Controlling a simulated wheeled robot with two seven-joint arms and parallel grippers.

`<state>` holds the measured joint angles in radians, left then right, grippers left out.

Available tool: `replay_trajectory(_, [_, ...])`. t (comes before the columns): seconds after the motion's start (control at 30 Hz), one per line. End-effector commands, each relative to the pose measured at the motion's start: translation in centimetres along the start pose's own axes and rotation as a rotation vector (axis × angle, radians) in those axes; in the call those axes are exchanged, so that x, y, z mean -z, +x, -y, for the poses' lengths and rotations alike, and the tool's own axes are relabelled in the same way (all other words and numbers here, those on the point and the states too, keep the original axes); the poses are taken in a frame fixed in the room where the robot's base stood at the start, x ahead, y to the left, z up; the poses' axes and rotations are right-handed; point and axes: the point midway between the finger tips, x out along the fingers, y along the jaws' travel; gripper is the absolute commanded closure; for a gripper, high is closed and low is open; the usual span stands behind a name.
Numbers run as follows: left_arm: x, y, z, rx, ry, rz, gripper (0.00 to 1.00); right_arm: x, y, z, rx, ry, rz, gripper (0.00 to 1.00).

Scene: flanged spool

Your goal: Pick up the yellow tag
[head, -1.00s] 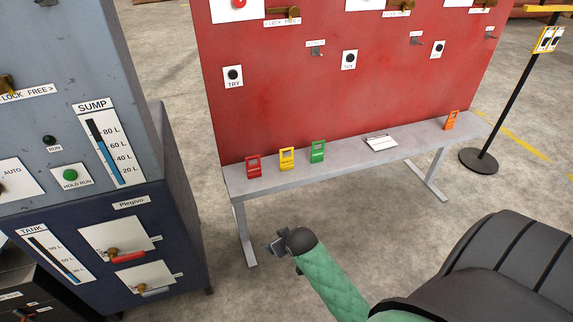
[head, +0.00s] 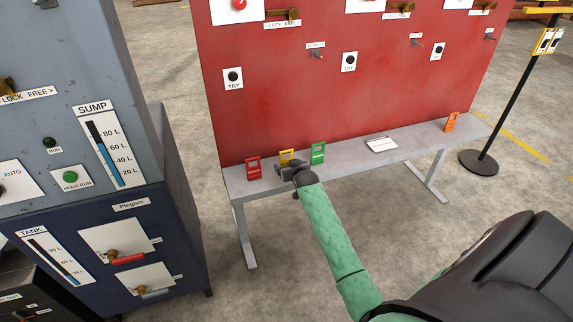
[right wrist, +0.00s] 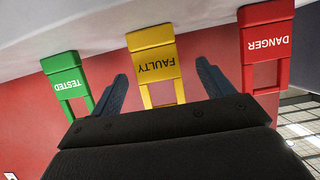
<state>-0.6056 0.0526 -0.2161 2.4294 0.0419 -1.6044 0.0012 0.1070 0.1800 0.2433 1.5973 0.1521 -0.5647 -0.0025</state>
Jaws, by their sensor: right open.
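The yellow tag (head: 286,156) stands on the grey shelf in front of the red panel, between the red and green tags. My right gripper (head: 287,168) is just in front of it and hides its lower part in the head view. In the right wrist view the yellow tag (right wrist: 155,65) reads "FAULTY" upside down and has an open frame at one end. My right gripper (right wrist: 163,90) is open, with one finger on each side of the tag; I cannot tell whether they touch it. My left gripper is not in view.
The red tag (head: 253,168) reading "DANGER" and the green tag (head: 318,153) reading "TESTED" stand close on either side. A white pad (head: 381,144) and an orange tag (head: 451,122) are farther right on the shelf (head: 350,160). A blue cabinet (head: 160,220) stands at left.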

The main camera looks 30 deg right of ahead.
Motion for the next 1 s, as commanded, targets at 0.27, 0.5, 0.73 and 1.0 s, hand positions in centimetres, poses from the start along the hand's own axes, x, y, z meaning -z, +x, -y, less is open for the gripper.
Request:
replay_trajectory(0.27, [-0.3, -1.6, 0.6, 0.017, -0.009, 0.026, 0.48, 0.3, 2.6, -0.3, 0.000, 0.000, 0.001, 0.20])
replay_trajectory(0.5, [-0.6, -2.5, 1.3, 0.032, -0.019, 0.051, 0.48, 0.2, 5.3, -0.4, 0.001, 0.000, 0.002, 0.20])
replay_trajectory(0.73, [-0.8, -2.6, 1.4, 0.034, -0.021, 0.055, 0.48, 0.0, 5.7, -0.4, 0.001, -0.001, 0.001, 0.20])
replay_trajectory(1.0, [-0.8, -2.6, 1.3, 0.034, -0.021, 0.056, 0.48, 0.1, 5.7, -0.4, 0.001, -0.001, 0.001, 0.53])
